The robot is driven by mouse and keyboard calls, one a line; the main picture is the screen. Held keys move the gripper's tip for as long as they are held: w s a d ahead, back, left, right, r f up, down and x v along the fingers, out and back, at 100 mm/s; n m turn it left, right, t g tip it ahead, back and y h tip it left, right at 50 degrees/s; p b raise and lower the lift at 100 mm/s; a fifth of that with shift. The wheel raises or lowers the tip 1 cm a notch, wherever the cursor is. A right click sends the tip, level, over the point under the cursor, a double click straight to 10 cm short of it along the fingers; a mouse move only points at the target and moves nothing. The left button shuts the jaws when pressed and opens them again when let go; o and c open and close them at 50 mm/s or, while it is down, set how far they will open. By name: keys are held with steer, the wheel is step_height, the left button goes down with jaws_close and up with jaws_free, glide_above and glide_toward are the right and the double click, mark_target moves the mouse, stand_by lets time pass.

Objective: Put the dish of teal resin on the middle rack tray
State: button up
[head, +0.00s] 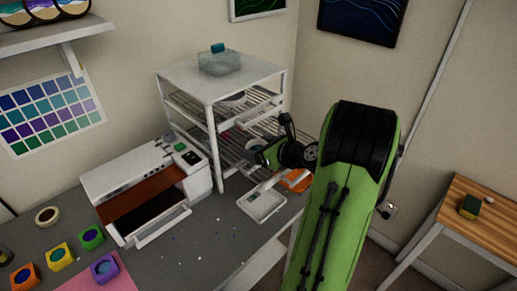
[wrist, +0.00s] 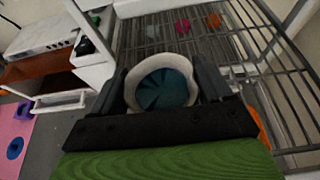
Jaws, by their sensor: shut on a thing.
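The dish of teal resin (wrist: 163,88) is a round pale dish with teal inside, seen in the wrist view between the two dark fingers of my gripper (wrist: 162,92). My gripper is shut on it. In the head view my gripper (head: 264,155) is at the front right of the white rack (head: 211,135), with the pale dish (head: 257,145) small and partly hidden beside it. The wire tray (wrist: 150,38) lies beyond the dish in the wrist view. I cannot tell whether the dish touches a tray, and my arm hides part of the lower rack.
Pink (wrist: 183,26) and orange (wrist: 214,21) pieces sit on a wire tray. A clear box (head: 218,63) stands on the rack's top. A white machine with an open drawer (head: 163,222) is left of the rack; a white tray (head: 262,205) lies in front. Rack posts border the tray.

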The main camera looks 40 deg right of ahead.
steer(key=shift+f, duration=0.1)
steer(key=o, duration=1)
steer(key=p+v, duration=0.2)
steer(key=v, duration=1)
steer(key=w+a+n+g+y, duration=0.25)
steer(key=a+n+g, duration=0.35)
steer(key=a+n, duration=1.25)
steer(key=s+a+r+n+g+h, duration=0.1)
steer(key=s+a+n, duration=0.7)
steer(key=n, duration=0.9)
steer(key=s+g+h, duration=0.1)
steer(key=s+h, duration=0.1)
steer(key=s, duration=0.1)
steer(key=shift+s+r, duration=0.3)
steer(key=shift+r, duration=0.1)
